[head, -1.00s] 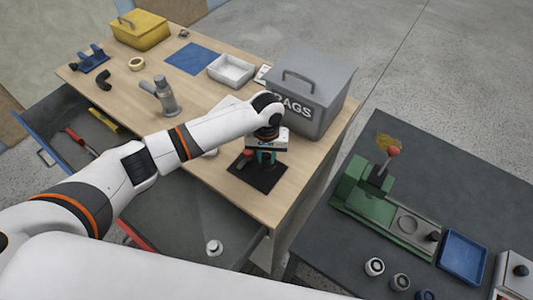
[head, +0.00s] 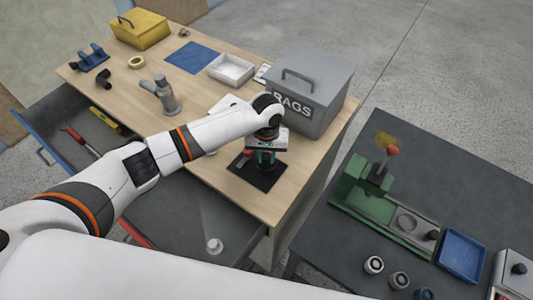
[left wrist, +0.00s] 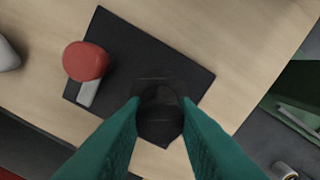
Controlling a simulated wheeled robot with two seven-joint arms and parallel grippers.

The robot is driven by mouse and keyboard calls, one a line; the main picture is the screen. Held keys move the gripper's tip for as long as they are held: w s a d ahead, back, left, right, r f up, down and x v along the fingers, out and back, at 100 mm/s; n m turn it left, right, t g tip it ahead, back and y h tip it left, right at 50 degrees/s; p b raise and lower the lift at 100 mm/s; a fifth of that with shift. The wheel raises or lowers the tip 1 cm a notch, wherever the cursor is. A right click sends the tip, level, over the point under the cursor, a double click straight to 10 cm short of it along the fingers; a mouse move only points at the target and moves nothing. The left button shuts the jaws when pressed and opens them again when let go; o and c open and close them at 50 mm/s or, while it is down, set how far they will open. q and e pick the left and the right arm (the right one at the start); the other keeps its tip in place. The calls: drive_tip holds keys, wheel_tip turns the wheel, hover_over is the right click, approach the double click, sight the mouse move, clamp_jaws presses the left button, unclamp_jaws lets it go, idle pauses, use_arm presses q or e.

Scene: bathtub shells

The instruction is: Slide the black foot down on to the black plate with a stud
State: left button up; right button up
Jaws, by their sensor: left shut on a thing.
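My left gripper (left wrist: 160,112) is shut on the black foot (left wrist: 160,122), which sits between its green fingers in the left wrist view. The gripper also shows in the head view (head: 265,160), low over the black plate (head: 258,177). The plate lies on the wooden table; in the left wrist view (left wrist: 125,50) it spreads out behind the foot. The foot hides the stud, and I cannot tell whether the foot touches the plate. A red knob (left wrist: 86,62) with a grey lever stands at the plate's left side. My right gripper is not in view.
A grey RAGS bin (head: 312,92) stands close behind the plate. A grey tap (head: 165,95), a white tray (head: 231,69) and a blue mat (head: 193,57) lie farther back. A dark bench with a green press (head: 385,205) is at the right.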

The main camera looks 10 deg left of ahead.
use_arm(q)
drive_tip(key=shift+f+b, duration=0.3)
drive_tip(key=shift+f, duration=1.05)
idle(0.6)
drive_tip(key=o, duration=1.6)
drive_tip(key=shift+c, duration=0.2)
drive_tip(key=shift+r+p, duration=1.45)
drive_tip(key=shift+p, duration=0.05)
drive_tip(key=shift+r+p, duration=0.4)
drive_tip(key=shift+r, duration=1.7)
drive_tip(key=shift+f, duration=0.1)
